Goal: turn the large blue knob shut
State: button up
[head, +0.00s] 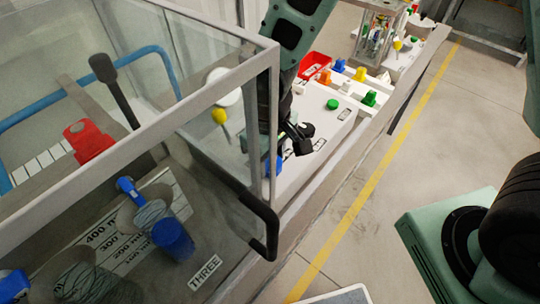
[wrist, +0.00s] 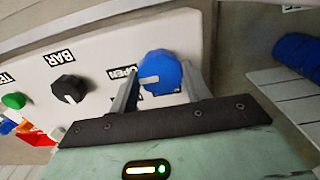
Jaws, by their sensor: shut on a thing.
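The large blue knob (wrist: 161,72) sits on a pale panel in the wrist view, with a light pointer mark facing left. A label reading OPEN (wrist: 124,73) is at its left; another label below it is mostly hidden by a finger. My gripper (wrist: 162,80) has one finger on each side of the knob and is shut on it. In the head view, a bit of the blue knob (head: 271,166) shows behind the clear case's frame, below my arm. My fingers are hard to make out there.
A black knob (wrist: 69,88) labelled BAR and a green knob (wrist: 14,101) lie left on the panel. A clear case (head: 225,85) with a dark handle (head: 262,225) stands close to my arm. A red tray (head: 314,65) is farther back.

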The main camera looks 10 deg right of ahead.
jog(key=shift+n, duration=0.3)
jog(key=n+p, duration=0.1)
jog(key=n, duration=0.3)
jog(key=shift+r, duration=0.1)
jog(key=n+p, duration=0.1)
jog(key=n, duration=0.3)
jog(key=shift+n, duration=0.3)
jog(key=n+p, duration=0.2)
jog(key=n, duration=0.2)
jog(key=n+p, duration=0.1)
jog(key=n, duration=0.3)
jog(key=shift+n, duration=0.4)
jog(key=o, duration=1)
